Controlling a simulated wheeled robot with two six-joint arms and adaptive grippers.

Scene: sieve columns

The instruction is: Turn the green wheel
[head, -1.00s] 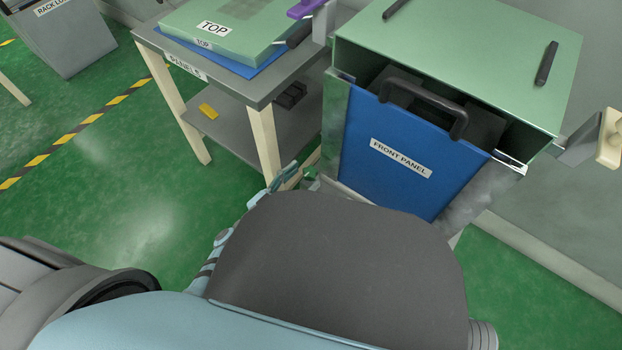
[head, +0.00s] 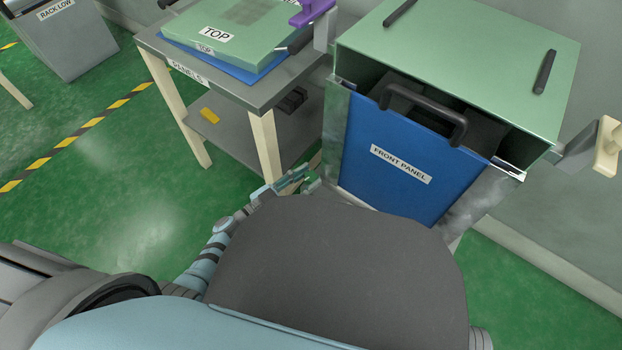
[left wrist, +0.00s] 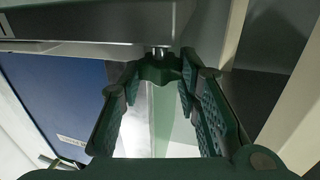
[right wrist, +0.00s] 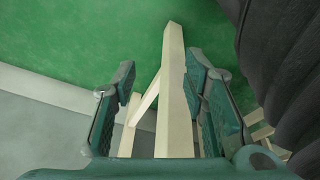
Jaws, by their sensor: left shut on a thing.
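The green wheel (left wrist: 160,70) shows in the left wrist view, under the grey housing on a short metal stem. My left gripper (left wrist: 158,82) has a finger on each side of it and is shut on it. In the head view my left gripper (head: 292,179) is at the lower left of the cabinet, beside a small green part that looks like the wheel (head: 312,181). How far the wheel is turned cannot be told. My right gripper (right wrist: 165,95) is open, with pale wooden beams showing beyond its fingers; it is hidden in the head view.
The green cabinet (head: 470,45) has a blue front panel (head: 390,185) with a black handle. Left of it stands a grey table (head: 150,42) with panels on top and pale legs close to my left gripper. A purple part (head: 312,12) is behind.

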